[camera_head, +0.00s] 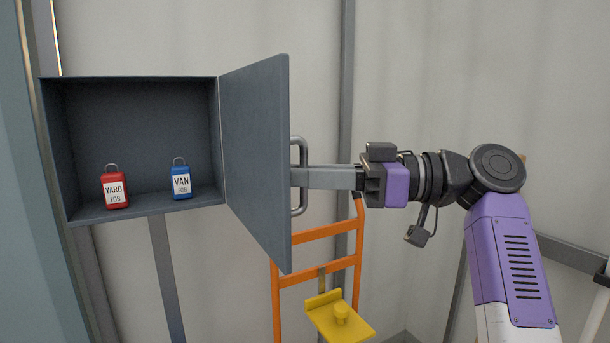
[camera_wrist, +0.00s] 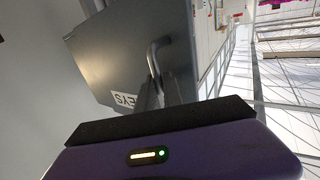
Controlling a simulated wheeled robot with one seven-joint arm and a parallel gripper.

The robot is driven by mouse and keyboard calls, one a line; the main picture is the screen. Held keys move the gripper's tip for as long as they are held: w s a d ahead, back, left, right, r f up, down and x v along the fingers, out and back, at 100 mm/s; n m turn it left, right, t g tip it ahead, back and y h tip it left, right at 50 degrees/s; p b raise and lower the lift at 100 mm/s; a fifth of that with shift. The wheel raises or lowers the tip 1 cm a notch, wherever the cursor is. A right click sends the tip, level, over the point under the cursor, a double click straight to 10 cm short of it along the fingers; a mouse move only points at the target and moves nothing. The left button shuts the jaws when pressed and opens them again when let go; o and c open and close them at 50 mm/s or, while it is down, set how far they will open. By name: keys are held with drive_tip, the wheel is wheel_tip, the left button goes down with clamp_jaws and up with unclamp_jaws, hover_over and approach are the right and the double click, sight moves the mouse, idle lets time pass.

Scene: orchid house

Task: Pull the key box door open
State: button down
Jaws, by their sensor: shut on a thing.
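The grey key box (camera_head: 140,110) is on the wall at the left of the head view. Its door (camera_head: 258,160) stands wide open, swung out on the hinge at the box's right side. A metal bar handle (camera_head: 299,146) is on the door's outer face. My gripper (camera_head: 300,177) is shut on this handle from the right. In the wrist view the fingers (camera_wrist: 165,92) close around the handle (camera_wrist: 152,55), and the door (camera_wrist: 110,50) shows part of its lettering. The fingertips are partly hidden behind the door's edge in the head view.
Inside the box stand a red YARD fob (camera_head: 115,188) and a blue VAN fob (camera_head: 181,180). Below the door is an orange frame (camera_head: 318,276) with a yellow plate (camera_head: 338,318). Pale wall panels lie behind.

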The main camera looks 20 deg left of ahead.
drive_tip(key=c, duration=1.8)
unclamp_jaws()
drive_tip(key=shift+a, duration=0.1)
drive_tip(key=shift+o, duration=0.2)
drive_tip(key=b+v, duration=0.1)
drive_tip(key=v, duration=0.6)
drive_tip(key=shift+d, duration=0.4)
drive_tip(key=shift+w, duration=0.15)
